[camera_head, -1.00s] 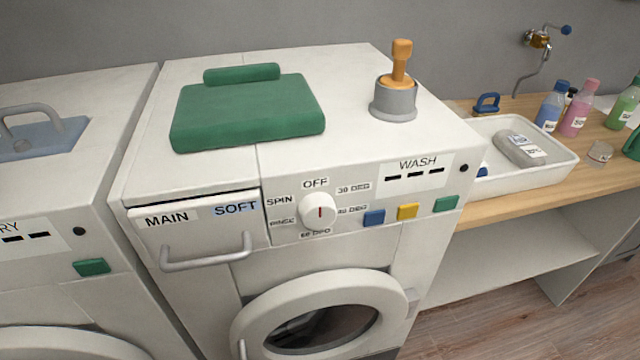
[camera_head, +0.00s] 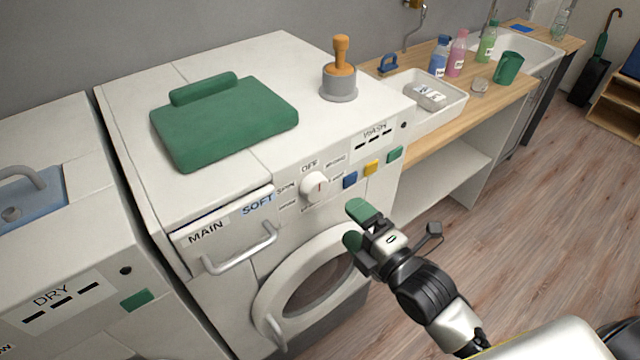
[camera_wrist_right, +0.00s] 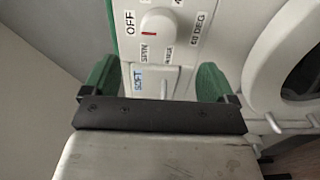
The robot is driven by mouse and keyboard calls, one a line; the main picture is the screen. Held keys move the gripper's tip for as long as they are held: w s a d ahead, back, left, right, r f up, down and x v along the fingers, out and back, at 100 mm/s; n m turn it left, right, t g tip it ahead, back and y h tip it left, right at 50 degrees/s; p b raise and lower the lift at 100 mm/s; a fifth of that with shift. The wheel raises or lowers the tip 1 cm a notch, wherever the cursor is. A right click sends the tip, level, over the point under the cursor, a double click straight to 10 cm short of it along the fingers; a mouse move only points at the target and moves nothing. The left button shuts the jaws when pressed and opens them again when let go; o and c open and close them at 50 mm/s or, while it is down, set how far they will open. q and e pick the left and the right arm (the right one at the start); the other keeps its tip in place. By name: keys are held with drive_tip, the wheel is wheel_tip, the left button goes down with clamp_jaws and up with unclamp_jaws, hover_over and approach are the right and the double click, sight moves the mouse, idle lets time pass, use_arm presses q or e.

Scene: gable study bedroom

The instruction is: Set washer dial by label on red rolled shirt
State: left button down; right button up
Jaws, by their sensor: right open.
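The washer (camera_head: 225,200) has a white round dial (camera_head: 314,187) with a red mark, which points toward OFF. Labels SPIN, RINSE and several temperatures ring it. The dial also shows in the right wrist view (camera_wrist_right: 158,24), beyond the fingers. My right gripper (camera_head: 356,226) has green fingertips and is open and empty, in front of the washer, below and right of the dial, apart from it. In the tray (camera_head: 440,112) lies a grey rolled cloth (camera_head: 427,93) with white labels, too small to read. No red rolled shirt shows. My left gripper is out of view.
A drawer handle (camera_head: 242,252) sticks out at the left front. The round door (camera_head: 310,285) is below. Blue, yellow and green buttons lie right of the dial.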

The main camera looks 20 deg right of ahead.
sight(319, 193)
drive_tip(key=p+x, duration=0.2)
drive_tip(key=x, duration=0.7)
drive_tip(key=shift+w+a, duration=0.4)
drive_tip(key=shift+w, duration=0.3)
drive_tip(key=shift+p, duration=0.3)
drive_tip(key=c, duration=0.9)
